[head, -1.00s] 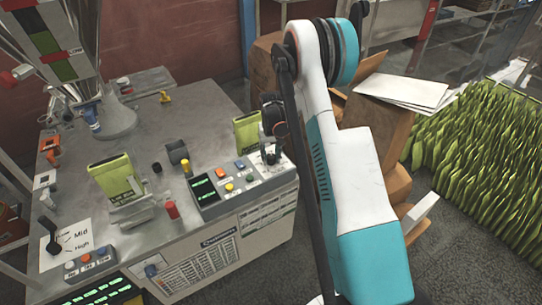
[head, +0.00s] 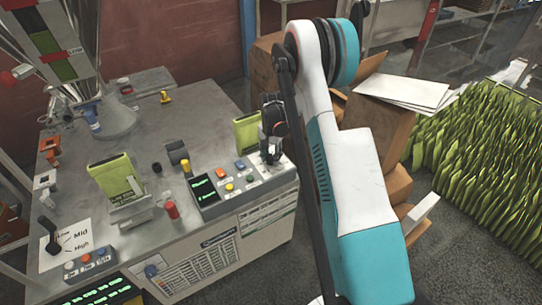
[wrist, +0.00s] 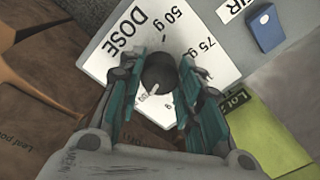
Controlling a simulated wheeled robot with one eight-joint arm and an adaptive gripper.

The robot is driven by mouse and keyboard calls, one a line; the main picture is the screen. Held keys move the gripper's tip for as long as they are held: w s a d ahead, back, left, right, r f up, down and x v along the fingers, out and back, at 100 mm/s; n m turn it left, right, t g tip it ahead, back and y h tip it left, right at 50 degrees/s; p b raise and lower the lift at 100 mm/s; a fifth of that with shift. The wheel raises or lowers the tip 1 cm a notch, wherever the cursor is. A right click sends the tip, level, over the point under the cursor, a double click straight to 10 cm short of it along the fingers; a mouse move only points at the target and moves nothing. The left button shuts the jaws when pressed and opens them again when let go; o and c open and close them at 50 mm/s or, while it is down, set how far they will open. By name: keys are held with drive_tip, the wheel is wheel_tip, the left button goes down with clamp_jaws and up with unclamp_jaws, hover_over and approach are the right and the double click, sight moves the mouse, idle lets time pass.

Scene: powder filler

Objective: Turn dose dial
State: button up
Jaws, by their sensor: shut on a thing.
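The dose dial (wrist: 160,72) is a dark round knob on a white label plate (wrist: 112,60) marked DOSE, with 50 g and 75 g legible. A third marking beside the knob is partly hidden. My gripper (wrist: 158,90) is shut on the dial, with one teal-lined finger on each side of it. In the head view my gripper (head: 271,152) is at the right end of the machine's control panel (head: 249,194). There, my gripper and arm hide the dial.
A green pouch (head: 246,133) stands just left of my gripper, and another (head: 117,178) stands further left. The panel has coloured buttons and a green display (head: 202,188). A blue switch (wrist: 265,27) is near the dial. Cardboard boxes (head: 375,130) stand right of the machine.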

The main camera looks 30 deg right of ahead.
sight(271, 156)
idle(0.4)
drive_tip(key=o, duration=1)
drive_tip(key=shift+o, duration=0.2)
wheel_tip(271, 156, up, 12)
drive_tip(key=shift+r, duration=0.1)
